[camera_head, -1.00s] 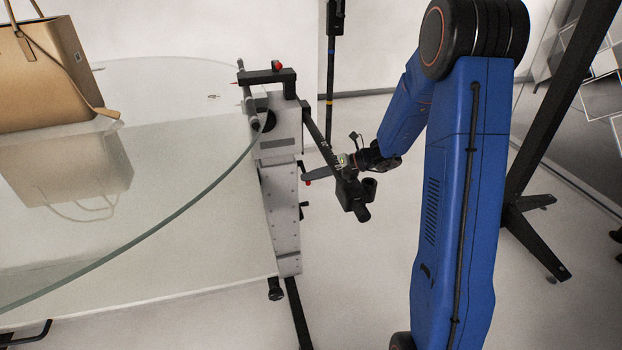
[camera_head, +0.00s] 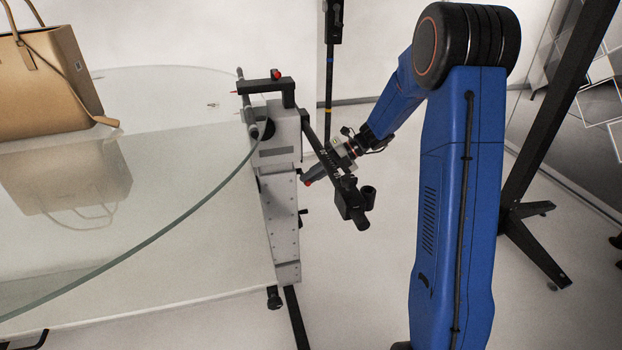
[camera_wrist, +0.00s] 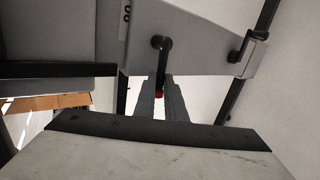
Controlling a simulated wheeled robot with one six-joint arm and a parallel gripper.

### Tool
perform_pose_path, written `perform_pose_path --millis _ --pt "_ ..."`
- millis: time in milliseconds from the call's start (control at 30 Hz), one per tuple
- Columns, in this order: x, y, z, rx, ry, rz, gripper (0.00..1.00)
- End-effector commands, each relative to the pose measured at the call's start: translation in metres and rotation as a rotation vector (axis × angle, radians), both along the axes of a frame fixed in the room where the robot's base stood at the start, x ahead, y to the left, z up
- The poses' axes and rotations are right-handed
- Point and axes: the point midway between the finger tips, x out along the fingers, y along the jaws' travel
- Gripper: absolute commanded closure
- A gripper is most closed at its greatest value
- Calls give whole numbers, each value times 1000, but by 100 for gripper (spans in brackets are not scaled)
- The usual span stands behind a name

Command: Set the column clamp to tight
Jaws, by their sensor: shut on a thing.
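The column (camera_head: 284,225) is a grey upright housing at the right edge of the glass turntable. In the wrist view its grey side (camera_wrist: 185,30) crosses the top. The clamp lever (camera_wrist: 162,55) is a black handle there, hanging down from its round pivot, with a red tip. My gripper (camera_wrist: 165,100) is shut on its lower end; the fingers hide part of the tip. In the head view my gripper (camera_head: 313,174) is at the column's right side, beside a small red spot, and the black rail partly hides it. The lever's exact setting is unclear.
A black rail (camera_head: 325,155) with a boxy end juts from the column beside my wrist. A second black crank (camera_wrist: 243,48) sits farther right in the wrist view. A tan bag (camera_head: 45,85) stands on the glass top (camera_head: 185,130). A black stand (camera_head: 540,160) is at right.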

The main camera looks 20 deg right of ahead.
Motion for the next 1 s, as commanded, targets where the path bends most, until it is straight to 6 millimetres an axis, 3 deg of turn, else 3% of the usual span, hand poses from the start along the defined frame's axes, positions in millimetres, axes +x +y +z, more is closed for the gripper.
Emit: perform_pose_path --millis 367,400,467,800,1000 --pt "1 -1 1 -1 3 -3 100" --pt "1 -1 1 -1 2 -4 85" --pt "1 -1 1 0 3 -3 71" --pt "1 -2 2 0 2 -2 71" --pt "0 -19 13 0 1 -3 71"
